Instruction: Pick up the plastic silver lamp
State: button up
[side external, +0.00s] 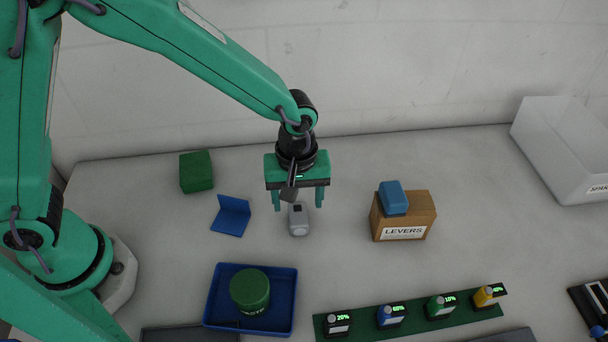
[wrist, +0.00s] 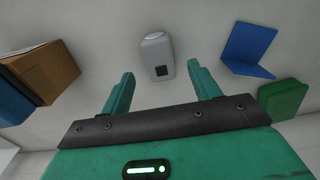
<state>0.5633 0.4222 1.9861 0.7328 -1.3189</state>
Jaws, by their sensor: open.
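The silver lamp (side external: 299,220) is a small grey rounded body with a dark square on top. It lies on the pale table near the middle of the side view. In the wrist view the lamp (wrist: 157,58) shows ahead of and between the two green fingers. My gripper (side external: 298,205) points down just above and behind the lamp, with its fingers spread. In the wrist view my gripper (wrist: 160,82) is open and empty, and neither finger appears to touch the lamp. The gap in height between fingertips and table is hard to tell.
A cardboard LEVERS box (side external: 404,216) with a blue block (side external: 393,197) on it stands right. A blue angled piece (side external: 231,216) and green block (side external: 196,171) lie left. A blue tray (side external: 215,303) holds a green round container (side external: 250,290). A green strip (side external: 363,328) carries several small devices.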

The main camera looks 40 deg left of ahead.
aim_at(298, 213)
jog(key=shift+f, duration=2.5)
jog(key=c, duration=1.1)
